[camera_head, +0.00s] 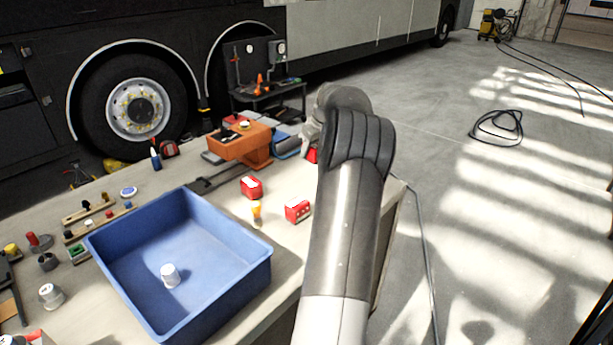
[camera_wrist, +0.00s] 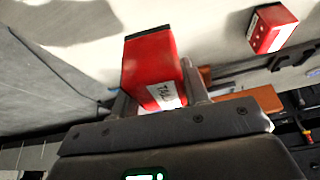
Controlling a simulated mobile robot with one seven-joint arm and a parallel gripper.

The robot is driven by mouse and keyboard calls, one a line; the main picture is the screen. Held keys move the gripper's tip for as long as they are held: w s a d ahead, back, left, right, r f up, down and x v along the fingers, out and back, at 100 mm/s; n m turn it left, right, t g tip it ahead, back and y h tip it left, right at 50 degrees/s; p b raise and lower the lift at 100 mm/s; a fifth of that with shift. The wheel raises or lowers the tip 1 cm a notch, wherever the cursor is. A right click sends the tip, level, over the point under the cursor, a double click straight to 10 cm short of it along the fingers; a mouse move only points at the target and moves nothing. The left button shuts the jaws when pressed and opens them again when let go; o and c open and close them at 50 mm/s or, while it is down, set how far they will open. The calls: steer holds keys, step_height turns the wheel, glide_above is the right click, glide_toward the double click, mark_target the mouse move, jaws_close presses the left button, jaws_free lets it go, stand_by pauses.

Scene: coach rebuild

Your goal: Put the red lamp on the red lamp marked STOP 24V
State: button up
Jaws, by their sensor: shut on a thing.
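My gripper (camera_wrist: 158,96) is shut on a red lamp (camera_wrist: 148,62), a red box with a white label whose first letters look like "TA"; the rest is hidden. In the head view the held lamp (camera_head: 311,156) shows as a small red patch beside my arm, which hides most of the gripper. Two more red lamps stand on the bench: one (camera_head: 251,187) behind the blue bin and one (camera_head: 297,210) nearer my arm. Another red lamp (camera_wrist: 270,28) shows at the wrist view's upper right. I cannot read STOP 24V on any lamp.
A blue bin (camera_head: 242,274) holds a white cylinder (camera_head: 170,275). A small yellow-orange item (camera_head: 256,209) stands between the bin and the lamps. Small parts crowd the left side.

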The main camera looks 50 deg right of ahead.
steer(key=s+a+r+m, duration=0.1)
steer(key=s+a+r, duration=0.1)
steer(key=s+a, duration=0.3)
steer(key=s+a+r+m+h, duration=0.1)
steer(key=s+a+r, duration=0.2)
steer(key=s, duration=0.4)
steer(key=s+a+r+m, duration=0.1)
steer(key=s+a+r, duration=0.1)
steer(key=s+a, duration=0.35)
glide_above(296, 201)
step_height(296, 201, down, 7)
steer(key=shift+r, duration=0.1)
steer(key=shift+f, duration=2.05)
steer(key=o, duration=1)
steer(key=shift+f, duration=0.15)
steer(key=v, duration=1.2)
steer(key=shift+w+a, duration=0.1)
